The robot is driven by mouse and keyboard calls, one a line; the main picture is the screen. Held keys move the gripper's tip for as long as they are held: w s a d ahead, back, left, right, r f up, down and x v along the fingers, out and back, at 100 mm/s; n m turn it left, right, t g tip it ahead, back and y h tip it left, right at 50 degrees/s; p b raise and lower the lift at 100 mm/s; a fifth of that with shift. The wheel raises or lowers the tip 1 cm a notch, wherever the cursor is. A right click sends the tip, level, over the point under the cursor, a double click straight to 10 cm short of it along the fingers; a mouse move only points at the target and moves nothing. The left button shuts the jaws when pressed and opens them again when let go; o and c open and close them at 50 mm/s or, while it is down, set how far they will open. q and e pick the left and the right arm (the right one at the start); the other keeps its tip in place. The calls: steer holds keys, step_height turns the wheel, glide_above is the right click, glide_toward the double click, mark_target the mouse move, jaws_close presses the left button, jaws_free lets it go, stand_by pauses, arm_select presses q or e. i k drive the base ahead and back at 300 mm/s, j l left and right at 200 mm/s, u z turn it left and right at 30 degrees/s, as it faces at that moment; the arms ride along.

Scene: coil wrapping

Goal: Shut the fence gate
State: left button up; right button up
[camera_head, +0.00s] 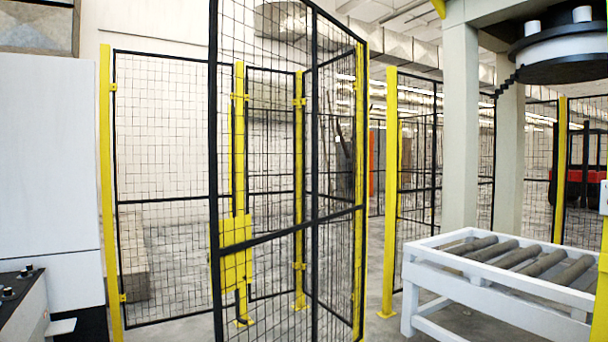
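The fence gate (288,236) is a tall black-framed mesh panel in the middle of the head view. It stands ajar, swung out towards me at an angle to the fence behind it. Its free edge with a yellow latch plate (236,246) is at the left and nearer to me. A dark handle shows low beside the plate. Its far edge is at the right, by a yellow upright (360,190). Neither of my grippers is in view, and nothing is seen touching the gate.
Fence panels on yellow posts (106,190) stand behind and to the left. Another yellow post (391,190) stands right of the gate. A white roller conveyor (415,268) is at the right, under a wrapping machine. A white cabinet (45,170) and control panel (22,300) are at the left.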

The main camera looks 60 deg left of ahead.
mark_target(231, 242)
steer(key=j+u, duration=0.1)
steer(key=j, duration=0.9)
steer(key=j+u, duration=0.1)
steer(key=j, duration=0.9)
steer(key=j+u, duration=0.1)
steer(key=j, duration=0.95)
steer(key=j+u, duration=0.1)
steer(key=j, duration=0.9)
steer(key=i+j+u, duration=0.1)
steer(key=j, duration=0.9)
steer(key=z, duration=0.9)
